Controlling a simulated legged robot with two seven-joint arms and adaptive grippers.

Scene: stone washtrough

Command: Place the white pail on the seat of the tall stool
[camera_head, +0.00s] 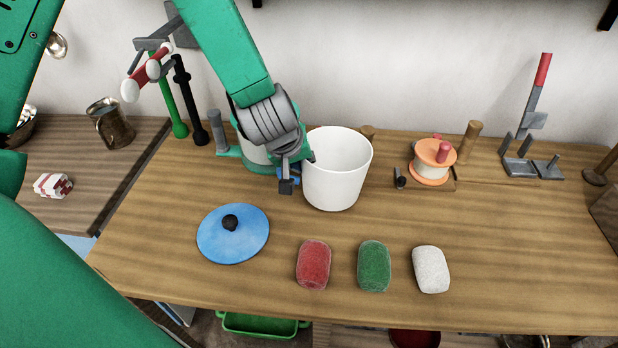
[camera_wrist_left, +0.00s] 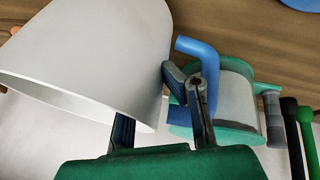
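The white pail (camera_head: 337,180) stands upright on the wooden counter, its open top upward. It also fills the upper left of the left wrist view (camera_wrist_left: 95,55). In the left wrist view the fingers of the left gripper (camera_wrist_left: 160,105) are spread apart; one is beside the pail's outer wall and the other overlaps the rim. I cannot tell whether they touch it. My right gripper is not in view. I cannot make out a tall stool.
A green-and-white drum with a blue handle (camera_wrist_left: 235,95) stands close beside the left gripper. A blue lid (camera_head: 250,240) and red (camera_head: 313,265), green (camera_head: 374,266) and white (camera_head: 431,270) blocks lie in front. An orange spool (camera_head: 432,160) stands to the right.

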